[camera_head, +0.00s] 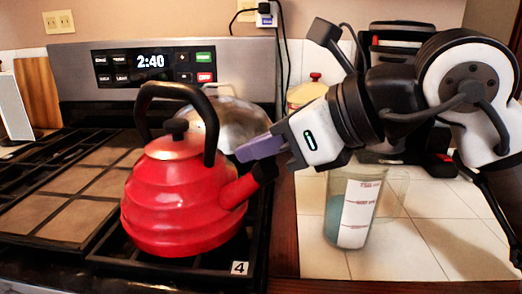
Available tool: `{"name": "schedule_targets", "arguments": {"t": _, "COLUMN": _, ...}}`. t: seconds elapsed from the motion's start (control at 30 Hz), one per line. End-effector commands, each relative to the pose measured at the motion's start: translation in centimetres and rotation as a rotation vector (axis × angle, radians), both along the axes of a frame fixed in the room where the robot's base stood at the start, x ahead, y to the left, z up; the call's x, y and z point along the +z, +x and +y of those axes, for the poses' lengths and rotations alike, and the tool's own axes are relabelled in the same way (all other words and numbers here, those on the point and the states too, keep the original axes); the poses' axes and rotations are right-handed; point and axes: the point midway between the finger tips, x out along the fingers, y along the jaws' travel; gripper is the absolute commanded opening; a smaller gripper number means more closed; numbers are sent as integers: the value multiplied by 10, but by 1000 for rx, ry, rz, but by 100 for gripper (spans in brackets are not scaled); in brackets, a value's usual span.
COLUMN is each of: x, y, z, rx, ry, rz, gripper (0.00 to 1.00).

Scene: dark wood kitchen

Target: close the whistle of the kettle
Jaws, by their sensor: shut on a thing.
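A red kettle (180,208) with a black arched handle and black lid knob stands upright on the stove grate, its spout pointing up and right. The black whistle (264,171) sits at the spout's end. My gripper (262,150) reaches in from the right, its purple fingers just above the whistle and spout tip. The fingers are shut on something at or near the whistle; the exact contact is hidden. I cannot tell from this view whether the whistle is fully down on the spout.
A metal pot or bowl (233,120) stands behind the kettle. A measuring cup (352,205) with blue contents stands on the tiled counter to the right, below my arm. A black appliance (400,85) is behind it.

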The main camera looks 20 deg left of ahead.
Motion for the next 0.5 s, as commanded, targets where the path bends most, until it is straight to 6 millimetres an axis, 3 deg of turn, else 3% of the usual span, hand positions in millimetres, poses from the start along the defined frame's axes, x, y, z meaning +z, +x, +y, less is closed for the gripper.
{"name": "schedule_targets", "arguments": {"t": 0.3, "x": 0, "y": 0, "z": 0, "rx": 0, "ry": 2, "rz": 0, "gripper": 0}}
{"name": "schedule_targets", "arguments": {"t": 0.33, "x": 0, "y": 0, "z": 0, "rx": 0, "ry": 1, "rz": 0, "gripper": 15}}
{"name": "schedule_targets", "arguments": {"t": 0.5, "x": 0, "y": 0, "z": 0, "rx": 0, "ry": 1, "rz": 0, "gripper": 35}}
